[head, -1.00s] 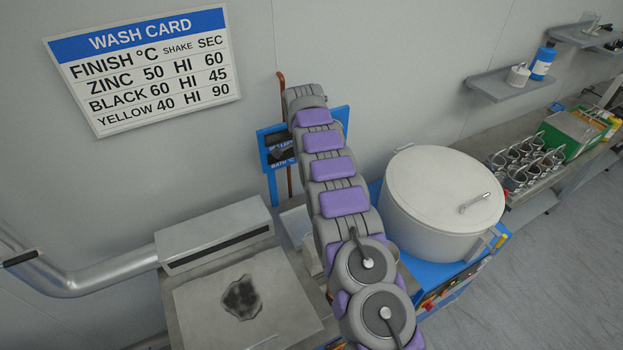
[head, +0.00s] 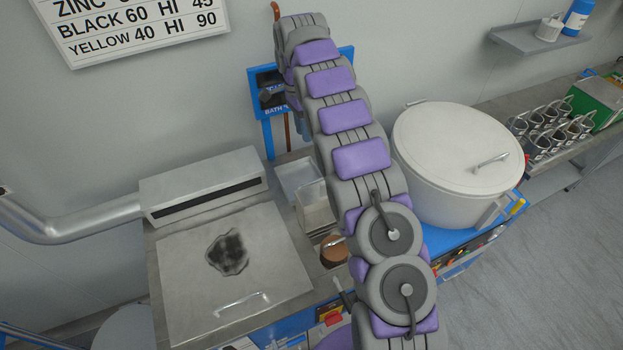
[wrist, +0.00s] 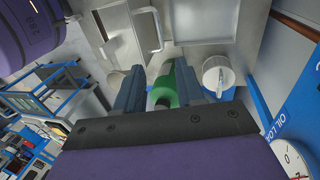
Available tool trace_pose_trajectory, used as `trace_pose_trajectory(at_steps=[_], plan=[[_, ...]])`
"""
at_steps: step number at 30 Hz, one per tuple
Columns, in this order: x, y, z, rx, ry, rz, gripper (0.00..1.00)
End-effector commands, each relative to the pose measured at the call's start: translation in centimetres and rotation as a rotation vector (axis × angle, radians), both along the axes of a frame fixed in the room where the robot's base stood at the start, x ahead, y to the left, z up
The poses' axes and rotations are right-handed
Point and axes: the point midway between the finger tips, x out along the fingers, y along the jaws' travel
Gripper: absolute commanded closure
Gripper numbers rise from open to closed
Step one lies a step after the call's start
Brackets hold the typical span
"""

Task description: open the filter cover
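I cannot tell for sure which part is the filter cover. A flat steel lid (head: 270,265) with a bar handle (head: 241,305) and a dark stain lies closed at the lower left in the head view. A small steel box (head: 316,207) stands right of it, beside my arm. In the wrist view, steel panels with a bar handle (wrist: 150,30) show at the top. My gripper (wrist: 160,70) has its two blue-grey fingers apart. A green round thing (wrist: 163,92) shows in the gap, seemingly beyond them and not gripped. In the head view my gripper is mostly hidden behind my arm.
A slotted steel hood (head: 203,186) with a duct (head: 85,222) stands behind the lid. A big white lidded drum (head: 455,150) is right of my arm. A blue-framed display (head: 268,120) is on the wall. A white round thing (wrist: 218,75) is close to the right finger in the wrist view.

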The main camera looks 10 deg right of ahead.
Motion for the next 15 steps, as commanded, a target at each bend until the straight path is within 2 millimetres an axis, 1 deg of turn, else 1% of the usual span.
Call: trace_pose_trajectory(at_steps=[1,8,11,15], plan=[[-0.1,-0.2,-0.8,-0.001,0.000,0.000,0.62],[-0.9,-1.6,-3.4,0.009,0.006,-0.001,0.62],[-1.2,-2.2,-5.0,0.013,0.001,-0.003,0.62],[-1.6,-1.9,-6.8,0.013,0.004,0.000,0.62]])
